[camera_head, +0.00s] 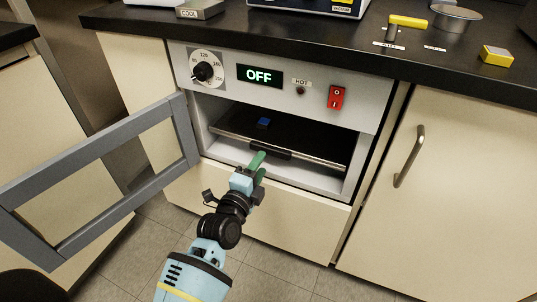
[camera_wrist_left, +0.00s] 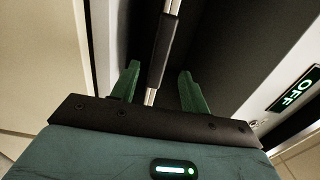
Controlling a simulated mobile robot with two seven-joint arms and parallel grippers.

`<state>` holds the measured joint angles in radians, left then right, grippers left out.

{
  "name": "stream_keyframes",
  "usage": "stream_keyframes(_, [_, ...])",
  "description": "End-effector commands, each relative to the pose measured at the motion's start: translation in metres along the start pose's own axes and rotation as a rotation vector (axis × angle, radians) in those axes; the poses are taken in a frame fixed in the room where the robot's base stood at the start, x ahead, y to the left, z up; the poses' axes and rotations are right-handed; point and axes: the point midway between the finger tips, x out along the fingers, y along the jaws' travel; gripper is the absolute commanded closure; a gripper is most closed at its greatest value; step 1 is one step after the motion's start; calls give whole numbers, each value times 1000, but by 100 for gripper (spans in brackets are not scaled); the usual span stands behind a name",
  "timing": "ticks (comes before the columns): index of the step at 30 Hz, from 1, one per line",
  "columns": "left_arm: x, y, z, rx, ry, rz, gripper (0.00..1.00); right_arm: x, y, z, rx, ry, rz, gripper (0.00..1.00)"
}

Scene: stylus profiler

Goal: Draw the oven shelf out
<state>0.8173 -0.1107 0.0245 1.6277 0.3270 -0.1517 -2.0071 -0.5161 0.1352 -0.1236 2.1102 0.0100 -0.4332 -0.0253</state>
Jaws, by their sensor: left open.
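The oven (camera_head: 290,84) is built in under the counter, with its framed door (camera_head: 108,172) swung open to the left. Inside, the dark oven shelf (camera_head: 300,142) has a metal front bar with a black grip (camera_head: 270,150). A small blue block (camera_head: 263,123) lies on the shelf. My left gripper (camera_head: 258,167) is at the oven mouth, just in front of the grip. In the left wrist view its green fingers (camera_wrist_left: 160,88) are apart, with the shelf's black grip (camera_wrist_left: 161,50) between them, not clamped. My right gripper does not show.
The oven panel has a dial (camera_head: 203,72), a display (camera_head: 259,76) reading OFF and a red switch (camera_head: 336,97). The black counter (camera_head: 300,42) overhangs above. A cupboard door with a handle (camera_head: 409,156) is at the right. The floor in front is clear.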

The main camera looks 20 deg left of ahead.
Motion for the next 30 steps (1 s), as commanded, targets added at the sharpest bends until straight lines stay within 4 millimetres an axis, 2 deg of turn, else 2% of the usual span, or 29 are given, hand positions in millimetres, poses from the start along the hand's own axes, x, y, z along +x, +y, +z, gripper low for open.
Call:
stream_keyframes(3, [19, 3, 0, -1, 0, 0, 55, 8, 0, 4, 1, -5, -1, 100])
stream_keyframes(10, [46, 2, 0, -1, 0, 1, 55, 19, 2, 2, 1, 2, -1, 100])
stream_keyframes(15, [54, 1, 0, -1, 0, 1, 55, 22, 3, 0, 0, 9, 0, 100])
stream_keyframes(23, [56, 0, 0, 0, 0, 1, 55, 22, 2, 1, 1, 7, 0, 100])
stream_keyframes(26, [56, 0, 0, 0, 0, 1, 64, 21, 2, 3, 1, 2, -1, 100])
stream_keyframes(30, [56, 0, 0, 0, 0, 1, 82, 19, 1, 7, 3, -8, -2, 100])
